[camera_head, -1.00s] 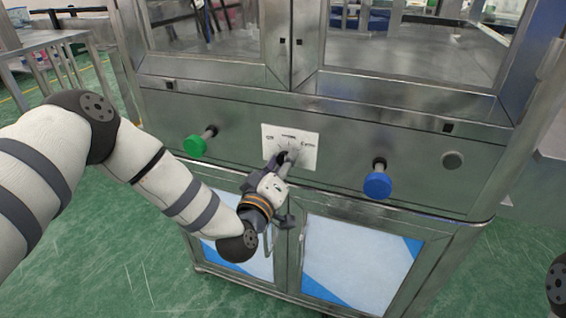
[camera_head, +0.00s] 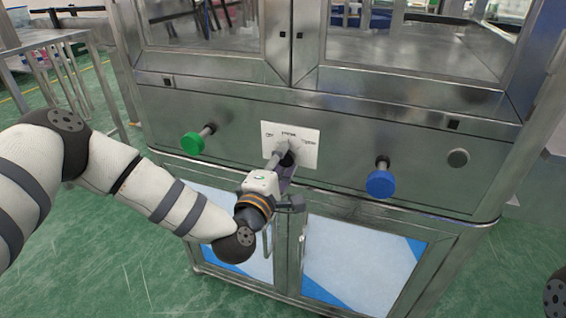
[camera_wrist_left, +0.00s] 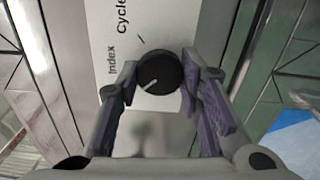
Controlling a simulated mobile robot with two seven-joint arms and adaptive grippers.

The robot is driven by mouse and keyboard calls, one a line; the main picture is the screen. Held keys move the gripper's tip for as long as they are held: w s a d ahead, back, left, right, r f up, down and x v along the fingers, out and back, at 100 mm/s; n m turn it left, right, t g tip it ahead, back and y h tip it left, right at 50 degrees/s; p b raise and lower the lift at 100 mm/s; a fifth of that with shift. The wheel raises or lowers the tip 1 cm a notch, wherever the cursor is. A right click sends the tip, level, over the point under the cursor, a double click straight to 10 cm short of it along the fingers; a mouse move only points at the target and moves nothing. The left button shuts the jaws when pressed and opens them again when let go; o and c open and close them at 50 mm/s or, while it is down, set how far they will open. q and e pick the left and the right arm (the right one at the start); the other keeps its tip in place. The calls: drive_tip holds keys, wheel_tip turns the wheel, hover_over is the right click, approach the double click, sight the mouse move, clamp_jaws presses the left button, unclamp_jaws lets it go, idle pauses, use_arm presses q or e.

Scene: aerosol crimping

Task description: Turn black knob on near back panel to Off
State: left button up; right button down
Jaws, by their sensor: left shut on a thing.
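The black knob (camera_wrist_left: 160,72) sits on a white label plate (camera_head: 309,153) on the steel cabinet's front panel. In the left wrist view its white mark points to the lower left, below the word "Index" and away from "Cycle". The third label is too small to read surely in the head view and does not show in the wrist view. My left gripper (camera_head: 284,158) is shut on the knob, one finger on each side in the wrist view. In the head view the fingers partly cover the knob. My right gripper is not in view.
A green knob (camera_head: 192,144) sticks out left of the plate and a blue knob (camera_head: 380,183) to its right. Cabinet doors (camera_head: 360,258) lie below. A steel table (camera_head: 45,38) stands at the left.

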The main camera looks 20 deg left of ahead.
use_arm(q)
drive_tip(key=shift+d+n, duration=0.1)
drive_tip(key=shift+n, duration=0.6)
drive_tip(key=o, duration=1.2)
drive_tip(key=shift+c, duration=0.2)
drive_tip(key=shift+s, duration=0.1)
drive_tip(key=s, duration=1.2)
drive_tip(key=shift+a, duration=0.2)
drive_tip(key=shift+w, duration=0.1)
